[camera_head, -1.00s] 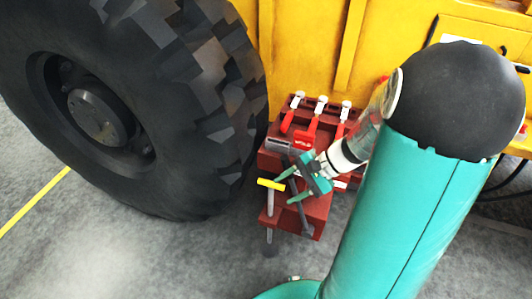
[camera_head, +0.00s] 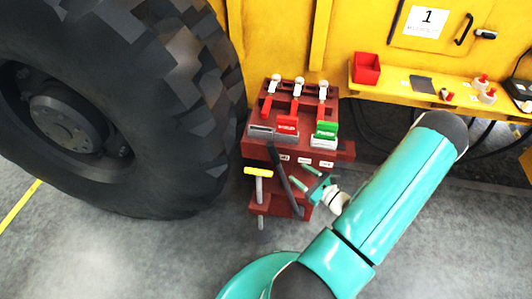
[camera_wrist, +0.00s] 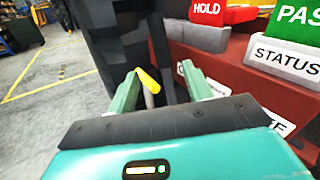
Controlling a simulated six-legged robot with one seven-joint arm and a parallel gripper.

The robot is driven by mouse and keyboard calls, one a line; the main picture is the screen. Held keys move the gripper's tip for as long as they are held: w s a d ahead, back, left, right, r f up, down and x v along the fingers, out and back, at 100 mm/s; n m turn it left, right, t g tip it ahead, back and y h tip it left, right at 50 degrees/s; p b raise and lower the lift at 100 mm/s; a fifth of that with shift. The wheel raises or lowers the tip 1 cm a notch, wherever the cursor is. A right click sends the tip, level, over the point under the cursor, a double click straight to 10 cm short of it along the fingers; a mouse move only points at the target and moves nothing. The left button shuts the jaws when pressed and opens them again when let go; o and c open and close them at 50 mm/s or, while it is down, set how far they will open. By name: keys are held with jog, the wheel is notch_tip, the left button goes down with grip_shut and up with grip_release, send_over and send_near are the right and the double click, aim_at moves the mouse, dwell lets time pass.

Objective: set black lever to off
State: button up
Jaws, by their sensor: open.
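The black lever (camera_head: 282,168) is a long dark bar on the front of the dark red stand (camera_head: 340,152), slanting down to the right. In the wrist view the black lever (camera_wrist: 160,45) rises behind the yellow handle, between my finger lines. My gripper (camera_head: 300,178) is open and empty, just right of the lever's lower part, with its fingers pointing toward it. In the wrist view my gripper (camera_wrist: 158,75) has its fingers spread on either side of the lever's line; contact cannot be told. Small white labels (camera_head: 304,160) sit on the stand's front; one is partly cut off.
A yellow T-handle (camera_head: 258,171) on a grey rod stands left of the lever. HOLD (camera_head: 287,123) and PASS (camera_head: 326,128) blocks and several red-handled clamps sit on top. A large tyre (camera_head: 130,110) is close on the left. A yellow vehicle body is behind. The floor in front is clear.

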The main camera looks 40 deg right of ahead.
aim_at(277, 156)
jog(key=w, duration=0.9)
jog(key=w+a, duration=0.1)
jog(key=w, duration=0.3)
jog(key=shift+w, duration=0.2)
grip_shut()
jog(key=shift+s, duration=0.1)
